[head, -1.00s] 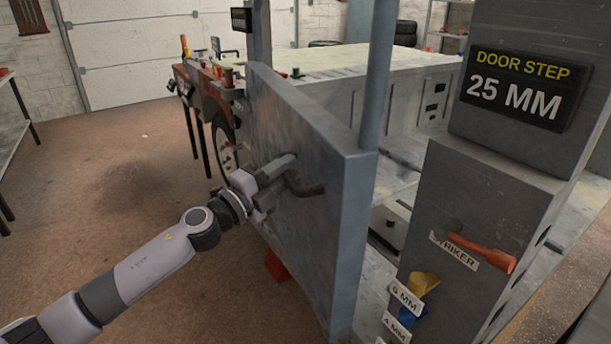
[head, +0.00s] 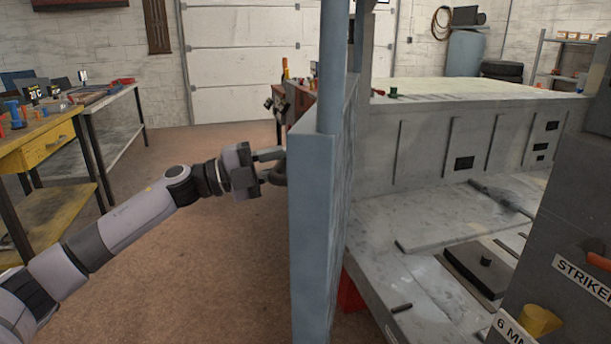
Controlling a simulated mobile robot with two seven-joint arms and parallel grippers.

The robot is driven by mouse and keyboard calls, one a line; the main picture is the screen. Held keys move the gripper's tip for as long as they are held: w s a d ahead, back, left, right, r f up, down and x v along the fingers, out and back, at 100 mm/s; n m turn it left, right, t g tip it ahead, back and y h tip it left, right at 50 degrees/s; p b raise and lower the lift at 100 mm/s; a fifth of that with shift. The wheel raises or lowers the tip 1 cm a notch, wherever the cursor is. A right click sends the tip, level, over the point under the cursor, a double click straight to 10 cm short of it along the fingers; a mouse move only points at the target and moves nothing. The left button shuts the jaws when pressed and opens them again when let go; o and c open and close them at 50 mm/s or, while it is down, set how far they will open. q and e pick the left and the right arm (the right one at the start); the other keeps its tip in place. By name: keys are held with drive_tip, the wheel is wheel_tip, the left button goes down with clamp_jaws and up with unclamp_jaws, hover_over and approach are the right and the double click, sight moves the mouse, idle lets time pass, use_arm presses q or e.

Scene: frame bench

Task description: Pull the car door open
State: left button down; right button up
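The car door (head: 310,200) is a grey-blue slab with a window frame post above it, seen nearly edge-on in the middle of the head view. It stands swung out from the car body (head: 430,130), with a wide gap on its right side. My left gripper (head: 272,166) is at the door's outer face, at the dark handle (head: 278,175). Its fingers reach around or beside the handle; the door's edge partly hides them, so I cannot tell whether they are closed on it. My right gripper is not in view.
A grey pillar with a striker label (head: 582,275) stands at the right edge. A yellow workbench (head: 45,150) and a grey table (head: 125,135) stand at the left. The brown floor between them and the door is clear.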

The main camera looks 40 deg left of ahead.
use_arm(q)
drive_tip(key=shift+a, duration=0.25)
drive_tip(key=c, duration=1)
unclamp_jaws()
drive_tip(key=shift+d, duration=0.1)
drive_tip(key=shift+s, duration=0.1)
drive_tip(key=shift+b+v, duration=0.4)
drive_tip(key=shift+v, duration=3.15)
